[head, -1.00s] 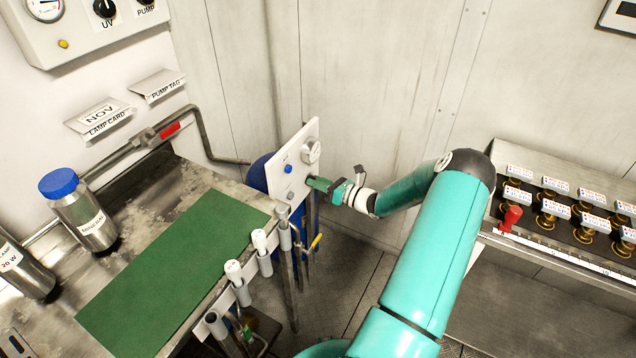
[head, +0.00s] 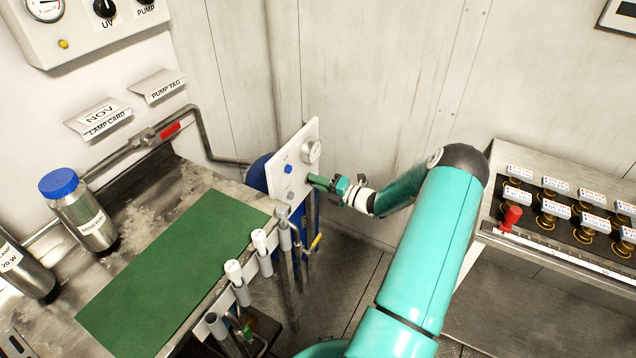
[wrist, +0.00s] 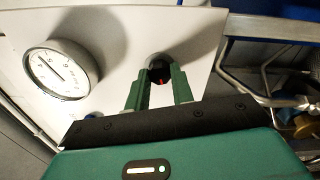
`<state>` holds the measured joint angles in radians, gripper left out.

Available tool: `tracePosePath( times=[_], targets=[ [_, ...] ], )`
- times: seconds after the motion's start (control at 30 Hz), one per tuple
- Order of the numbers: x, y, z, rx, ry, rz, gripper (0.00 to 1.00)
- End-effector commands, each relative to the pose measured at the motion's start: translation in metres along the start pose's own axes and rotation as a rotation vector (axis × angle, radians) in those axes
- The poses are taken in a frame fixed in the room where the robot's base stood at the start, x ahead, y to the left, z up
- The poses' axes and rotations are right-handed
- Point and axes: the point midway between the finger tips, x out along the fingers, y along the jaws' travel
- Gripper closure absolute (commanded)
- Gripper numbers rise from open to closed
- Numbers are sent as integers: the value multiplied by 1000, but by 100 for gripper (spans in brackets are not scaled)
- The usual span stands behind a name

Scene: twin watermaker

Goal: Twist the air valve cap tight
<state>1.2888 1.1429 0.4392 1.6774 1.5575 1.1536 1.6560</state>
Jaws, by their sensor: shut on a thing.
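The white panel (head: 283,187) with a gauge (head: 312,152) and a blue knob (head: 288,169) stands at the far end of the bench. My gripper (head: 318,184) reaches it from the right. In the wrist view the two green fingers of my gripper (wrist: 160,92) are closed around a small dark cap (wrist: 159,72) with a red mark, set in a round fitting on the panel. The fingers partly hide the cap. The gauge also shows left of the fingers in the wrist view (wrist: 57,72).
A bench with a green mat (head: 170,275) and a blue-capped bottle (head: 82,210) lies to the left. Tools hang in holders (head: 240,285) along its edge. A rack of labelled brass fittings (head: 560,205) stands at right. Bare wall lies behind my arm.

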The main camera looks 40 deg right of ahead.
Motion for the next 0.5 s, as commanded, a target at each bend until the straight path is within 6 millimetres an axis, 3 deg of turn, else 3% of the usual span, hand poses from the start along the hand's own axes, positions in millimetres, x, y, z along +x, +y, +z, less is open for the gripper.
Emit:
tracePosePath(
  times=[0.5],
  targets=[
    [-2,0,1,250,-1,-1,99]
  ],
)
